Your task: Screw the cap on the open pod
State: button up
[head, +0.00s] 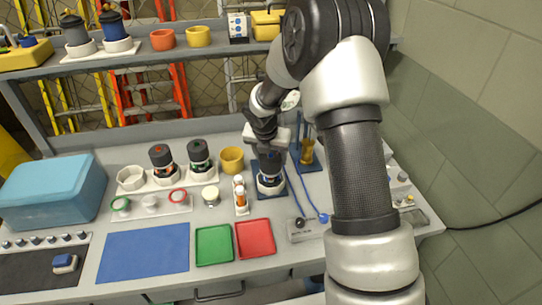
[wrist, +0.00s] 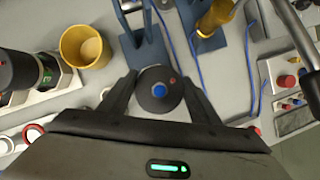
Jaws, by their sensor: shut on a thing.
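My gripper (head: 268,168) is low over the blue stand (head: 291,187) at the right of the bench, pointing down. In the wrist view, my gripper (wrist: 158,84) has its two fingers on either side of a dark round piece (wrist: 158,99) with a blue centre and a small red mark, and is shut on it. I cannot tell whether this piece is the cap alone or part of the pod. A white ring shows below my gripper on the stand. Two dark pods stand to the left, one with a red band (head: 162,158) and one with a green band (head: 199,155).
A yellow cup (head: 232,160) stands left of my gripper. A tray (head: 150,204) of coloured rings, a small orange and white item (head: 240,195), and blue (head: 144,254), green (head: 214,245) and red (head: 255,238) mats lie in front. Blue cables run beside the stand.

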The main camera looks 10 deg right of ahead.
jog(key=m+h+b, duration=0.1)
jog(key=m, duration=0.2)
jog(key=shift+a+f+g+b, duration=0.15)
jog(key=shift+g+b, duration=0.2)
jog(key=shift+g, duration=0.05)
jog(key=m, duration=0.2)
jog(key=m+g+h, duration=0.1)
jog(key=m, duration=0.1)
jog(key=shift+r+m, duration=0.2)
jog(key=shift+m, duration=0.1)
jog(key=m+g+p, duration=0.1)
jog(key=m+g, duration=0.1)
jog(key=m, duration=0.3)
jog(key=shift+p, duration=0.4)
jog(key=m+g, duration=0.1)
jog(key=m, duration=0.3)
jog(key=shift+g+p, duration=0.35)
jog(key=shift+g, duration=0.05)
jog(key=shift+w, duration=0.1)
jog(key=o, duration=1.1)
jog(key=shift+f, duration=0.1)
